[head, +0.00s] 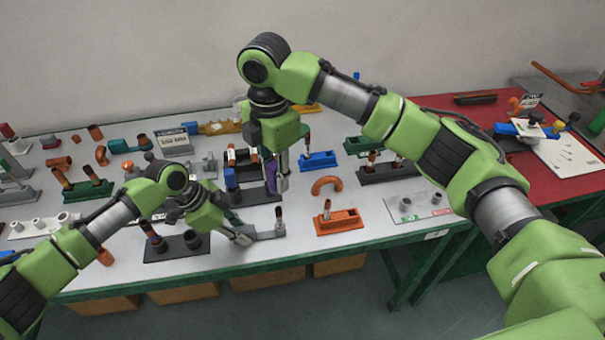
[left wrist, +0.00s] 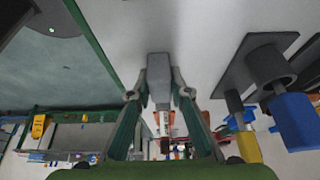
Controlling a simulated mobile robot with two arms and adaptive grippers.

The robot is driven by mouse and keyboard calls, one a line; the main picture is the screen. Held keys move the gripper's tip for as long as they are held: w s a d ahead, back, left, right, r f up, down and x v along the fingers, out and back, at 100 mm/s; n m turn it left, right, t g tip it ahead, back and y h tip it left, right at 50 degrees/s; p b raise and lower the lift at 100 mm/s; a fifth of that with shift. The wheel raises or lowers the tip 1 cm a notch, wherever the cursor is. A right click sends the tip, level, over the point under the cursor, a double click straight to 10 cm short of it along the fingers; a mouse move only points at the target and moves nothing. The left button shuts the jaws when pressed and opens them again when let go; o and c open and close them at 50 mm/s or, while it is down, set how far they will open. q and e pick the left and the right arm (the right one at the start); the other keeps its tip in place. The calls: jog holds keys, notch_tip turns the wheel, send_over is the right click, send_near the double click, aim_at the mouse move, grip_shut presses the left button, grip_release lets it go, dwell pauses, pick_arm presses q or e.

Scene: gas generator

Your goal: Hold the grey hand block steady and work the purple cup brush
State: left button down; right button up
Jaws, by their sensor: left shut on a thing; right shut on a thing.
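The grey hand block (head: 268,234) lies near the front edge of the table, with a dark-tipped copper piece standing at its right end. My left gripper (head: 241,236) is shut on its left end. In the left wrist view the grey block (left wrist: 158,73) sits between the two fingers (left wrist: 158,94). My right gripper (head: 281,187) points down above the table, behind and above the block. It is shut, and a bit of purple, seemingly the purple cup brush (head: 266,155), shows at its fingers. Most of the brush is hidden by the gripper, and I do not see it touch the block.
A black holder (head: 178,248) stands left of the block. An orange holder (head: 338,222) and an orange pipe bend (head: 327,184) lie to the right. A blue holder (head: 319,160) sits behind. A white plate (head: 418,206) lies farther right. Bare table shows between these.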

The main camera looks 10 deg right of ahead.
dwell(0.4)
send_over(279, 209)
jog(key=shift+f, duration=2.8)
jog(key=shift+f, duration=0.1)
jog(key=shift+f, duration=1.5)
jog(key=shift+f, duration=0.1)
